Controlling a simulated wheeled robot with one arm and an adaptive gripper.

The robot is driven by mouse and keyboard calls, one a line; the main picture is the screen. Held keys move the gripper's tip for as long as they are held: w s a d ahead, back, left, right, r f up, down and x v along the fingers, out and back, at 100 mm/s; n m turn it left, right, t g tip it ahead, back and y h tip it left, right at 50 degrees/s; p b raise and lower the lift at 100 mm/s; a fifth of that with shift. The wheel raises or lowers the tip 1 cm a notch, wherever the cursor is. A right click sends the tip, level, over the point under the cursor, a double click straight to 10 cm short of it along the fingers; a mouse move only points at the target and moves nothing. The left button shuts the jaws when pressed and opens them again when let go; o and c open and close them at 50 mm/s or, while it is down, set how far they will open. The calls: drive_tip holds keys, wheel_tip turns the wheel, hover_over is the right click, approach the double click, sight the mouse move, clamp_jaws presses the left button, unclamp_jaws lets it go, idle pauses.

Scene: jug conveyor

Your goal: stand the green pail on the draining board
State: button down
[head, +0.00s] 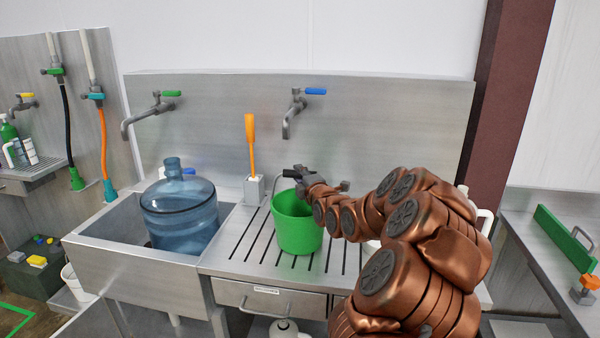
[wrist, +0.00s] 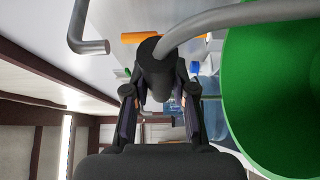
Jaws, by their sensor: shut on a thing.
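The green pail (head: 297,229) is upright over the slotted draining board (head: 237,237), right of the sink. Its base appears at the board's surface; I cannot tell whether it touches. My gripper (head: 297,178) is at the pail's rim, shut on the raised handle. In the wrist view my gripper (wrist: 158,95) has its fingers on either side of the handle's dark grip (wrist: 157,66). The handle's grey wire curves off to the right, and the pail's green wall (wrist: 262,95) fills the right side. My arm hides the board's right part.
A blue water jug (head: 180,215) stands in the sink (head: 128,262) to the left. Two wall taps (head: 150,107) (head: 295,110) jut out above. The board's front left is clear.

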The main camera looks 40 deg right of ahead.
drive_tip(key=shift+f+b, duration=0.15)
drive_tip(key=shift+b, duration=0.2)
drive_tip(key=c, duration=1)
unclamp_jaws()
drive_tip(key=shift+o, duration=0.2)
drive_tip(key=shift+r+p, duration=0.25)
drive_tip(key=shift+p, duration=0.15)
drive_tip(key=shift+s+f+b, duration=0.2)
drive_tip(key=shift+s+b, duration=0.1)
drive_tip(key=shift+s, duration=0.05)
drive_tip(key=b+v, duration=0.3)
drive_tip(key=v, duration=0.8)
drive_tip(key=shift+s+a+b, duration=0.15)
drive_tip(key=shift+s+b, duration=0.05)
drive_tip(key=shift+b, duration=0.15)
